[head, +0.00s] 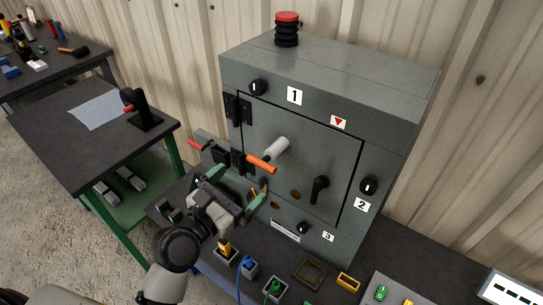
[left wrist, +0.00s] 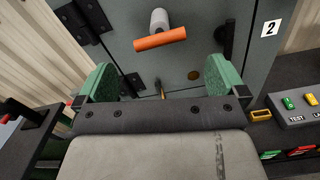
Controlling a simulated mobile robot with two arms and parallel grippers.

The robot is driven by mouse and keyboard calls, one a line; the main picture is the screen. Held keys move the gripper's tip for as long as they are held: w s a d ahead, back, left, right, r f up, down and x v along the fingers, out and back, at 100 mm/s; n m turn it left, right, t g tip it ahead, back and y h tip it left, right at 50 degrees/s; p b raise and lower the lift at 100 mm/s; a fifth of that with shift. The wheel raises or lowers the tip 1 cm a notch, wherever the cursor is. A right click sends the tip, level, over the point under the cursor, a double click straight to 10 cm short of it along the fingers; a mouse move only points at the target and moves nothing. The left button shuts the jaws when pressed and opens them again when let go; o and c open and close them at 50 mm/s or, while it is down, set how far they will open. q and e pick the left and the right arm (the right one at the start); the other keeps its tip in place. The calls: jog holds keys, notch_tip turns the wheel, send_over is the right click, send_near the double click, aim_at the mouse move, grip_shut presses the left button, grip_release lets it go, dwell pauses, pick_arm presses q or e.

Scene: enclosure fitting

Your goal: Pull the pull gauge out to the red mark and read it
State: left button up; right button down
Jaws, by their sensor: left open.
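A pale grey cylinder with an orange crossbar, which looks like the pull gauge (head: 275,151), sticks out from the door of the grey enclosure (head: 255,75). In the left wrist view the gauge (left wrist: 160,38) is at top centre, beyond the fingertips. No red mark can be made out on it. My left gripper (head: 243,184) is open, its green fingers spread in front of the door, lower than the orange bar and apart from it. In the left wrist view nothing is held between its fingers (left wrist: 161,77). My right gripper is not in view.
A red-tipped lever (head: 197,145) is left of the door. Coloured plugs (head: 248,265) and a yellow frame (head: 347,282) are on the bench front. A side table (head: 60,133) is at left.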

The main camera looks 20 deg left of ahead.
aim_at(266, 158)
pick_arm(q)
jog(key=p+x, duration=0.1)
jog(key=x, duration=0.9)
jog(key=shift+f+p, duration=0.1)
jog(key=shift+p, duration=0.2)
